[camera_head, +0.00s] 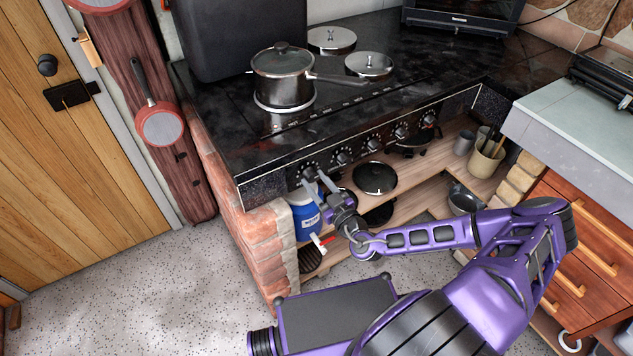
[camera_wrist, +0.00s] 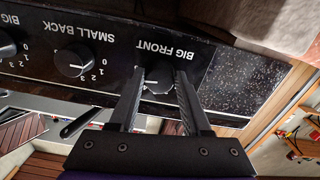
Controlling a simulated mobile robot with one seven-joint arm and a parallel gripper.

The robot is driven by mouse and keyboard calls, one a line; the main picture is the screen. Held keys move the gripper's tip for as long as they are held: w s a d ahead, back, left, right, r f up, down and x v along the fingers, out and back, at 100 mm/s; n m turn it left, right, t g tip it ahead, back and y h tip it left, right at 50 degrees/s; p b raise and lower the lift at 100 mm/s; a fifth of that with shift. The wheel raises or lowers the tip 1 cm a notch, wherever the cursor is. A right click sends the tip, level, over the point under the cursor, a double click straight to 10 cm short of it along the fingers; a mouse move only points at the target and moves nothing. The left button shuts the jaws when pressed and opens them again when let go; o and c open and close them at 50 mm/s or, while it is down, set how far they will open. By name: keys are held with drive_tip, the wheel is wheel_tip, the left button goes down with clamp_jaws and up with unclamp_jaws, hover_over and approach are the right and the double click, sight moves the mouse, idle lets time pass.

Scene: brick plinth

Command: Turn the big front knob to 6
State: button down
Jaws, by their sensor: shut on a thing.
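The big front knob (camera_wrist: 158,75) is a black dial under the label BIG FRONT, which reads upside down in the wrist view. In the head view it is the leftmost knob (camera_head: 308,172) on the stove's front panel (camera_head: 275,183). My gripper (camera_wrist: 160,82) has one finger on each side of the knob and is shut on it. A pale mark shows on the left part of the knob in the wrist view. The fingers hide the numbers around it, so I cannot read its setting. In the head view my gripper (camera_head: 316,186) reaches up to the panel from below.
The small back knob (camera_wrist: 75,62) sits beside it, its mark toward 0. Several more knobs line the panel. A lidded pot (camera_head: 283,78) stands on the cooktop. Below are a shelf with pans (camera_head: 375,178) and a blue container (camera_head: 306,218). A brick pillar (camera_head: 262,245) stands left.

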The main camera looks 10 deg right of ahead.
drive_tip(key=shift+m, duration=0.7)
drive_tip(key=shift+c, duration=1.8)
unclamp_jaws()
drive_tip(key=v, duration=1.7)
drive_tip(key=shift+s+b, duration=0.25)
drive_tip(key=shift+b, duration=0.15)
